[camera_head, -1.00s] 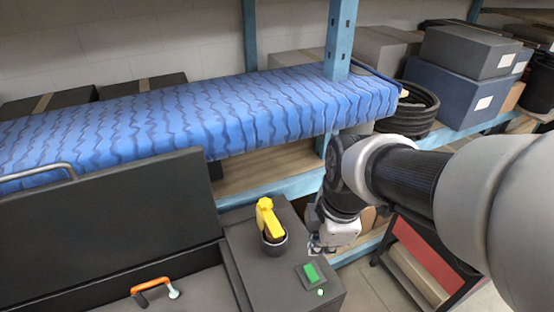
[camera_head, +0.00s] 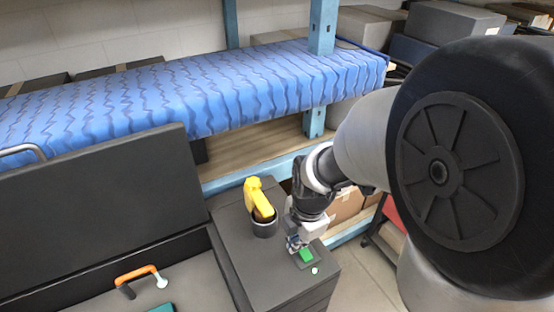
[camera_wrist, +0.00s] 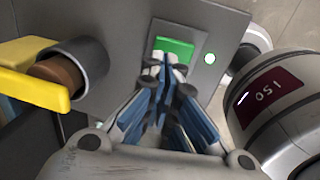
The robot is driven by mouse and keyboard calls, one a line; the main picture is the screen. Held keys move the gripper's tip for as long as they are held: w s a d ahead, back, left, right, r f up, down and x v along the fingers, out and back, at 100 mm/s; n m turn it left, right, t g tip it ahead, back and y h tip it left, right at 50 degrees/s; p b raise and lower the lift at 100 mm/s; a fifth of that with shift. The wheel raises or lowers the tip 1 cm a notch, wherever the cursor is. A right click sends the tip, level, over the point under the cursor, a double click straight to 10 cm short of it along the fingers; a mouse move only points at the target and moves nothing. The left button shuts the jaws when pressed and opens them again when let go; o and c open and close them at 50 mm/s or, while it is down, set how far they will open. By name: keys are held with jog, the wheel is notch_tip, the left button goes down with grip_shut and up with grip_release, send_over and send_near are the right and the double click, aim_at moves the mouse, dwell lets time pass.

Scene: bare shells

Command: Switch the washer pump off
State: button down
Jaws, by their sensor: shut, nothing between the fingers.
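The green switch (camera_head: 306,255) sits on a plate on top of the dark grey cabinet. It also shows in the wrist view (camera_wrist: 175,46). A small round lamp (camera_wrist: 209,58) beside it glows green-white, and it shows in the head view (camera_head: 315,271). My gripper (camera_wrist: 165,66) is shut and empty, with its fingertips at the near edge of the green switch. Whether they touch it I cannot tell. In the head view my gripper (camera_head: 295,245) hangs just beside the switch and partly covers its plate.
A yellow-handled tool (camera_head: 259,199) stands in a dark round holder (camera_head: 265,228) on the same cabinet top, close to my wrist. A raised black lid (camera_head: 100,200) and an orange handle (camera_head: 138,273) are at left. Blue-covered shelving (camera_head: 200,100) stands behind.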

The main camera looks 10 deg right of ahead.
aim_at(295, 253)
jog(key=shift+w+f, duration=0.15)
jog(key=shift+f, duration=0.85)
jog(key=shift+a, duration=0.1)
jog(key=g+p, duration=0.2)
jog(key=p, duration=0.1)
jog(key=shift+w+a+f+h, duration=0.1)
jog(key=shift+w+f+h, duration=0.2)
jog(key=shift+w+f+p, duration=0.1)
jog(key=shift+f+p, duration=0.15)
jog(key=shift+p, duration=0.15)
jog(key=shift+f, duration=0.15)
jog(key=shift+s, duration=0.2)
